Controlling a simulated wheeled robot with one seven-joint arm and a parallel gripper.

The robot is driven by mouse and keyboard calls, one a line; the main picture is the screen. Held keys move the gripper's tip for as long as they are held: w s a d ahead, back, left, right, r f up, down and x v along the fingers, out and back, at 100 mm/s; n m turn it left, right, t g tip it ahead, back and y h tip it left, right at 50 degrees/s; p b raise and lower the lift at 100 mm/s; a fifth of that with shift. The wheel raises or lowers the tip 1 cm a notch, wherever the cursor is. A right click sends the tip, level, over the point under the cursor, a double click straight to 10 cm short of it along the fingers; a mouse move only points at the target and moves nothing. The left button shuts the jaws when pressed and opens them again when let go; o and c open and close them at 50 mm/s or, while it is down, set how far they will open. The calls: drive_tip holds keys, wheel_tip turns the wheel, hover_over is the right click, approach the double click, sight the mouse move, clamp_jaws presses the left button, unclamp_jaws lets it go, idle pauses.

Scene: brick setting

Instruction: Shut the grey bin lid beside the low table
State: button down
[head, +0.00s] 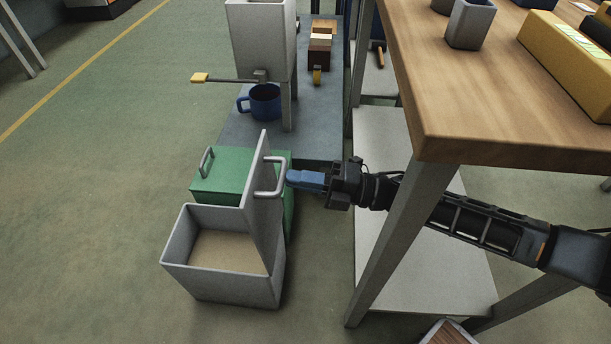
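The grey bin (222,279) stands on the floor at the picture's lower left, open at the top, with a tan bottom showing inside. Its grey lid (262,212) stands up steeply along the bin's right side, with a grey bar handle (283,178) on its right face. My gripper (290,178) reaches in from the right, with its blue fingers at the handle. I cannot tell whether the fingers touch the handle or whether they are apart. The low blue-grey table (235,128) lies behind the bin.
A green box (225,180) with a handle stands just behind the bin. A blue mug (265,101) and a grey hopper (262,40) with a lever are on the low table. A wooden workbench (480,100) stands over my arm at right. The floor at left is clear.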

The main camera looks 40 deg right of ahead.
drive_tip(key=w+a+r+g+p, duration=0.1)
drive_tip(key=w+a+p, duration=0.1)
drive_tip(key=w+a, duration=0.2)
drive_tip(key=shift+w+a+h, duration=0.15)
drive_tip(key=shift+a+h, duration=0.05)
drive_tip(key=shift+h, duration=0.2)
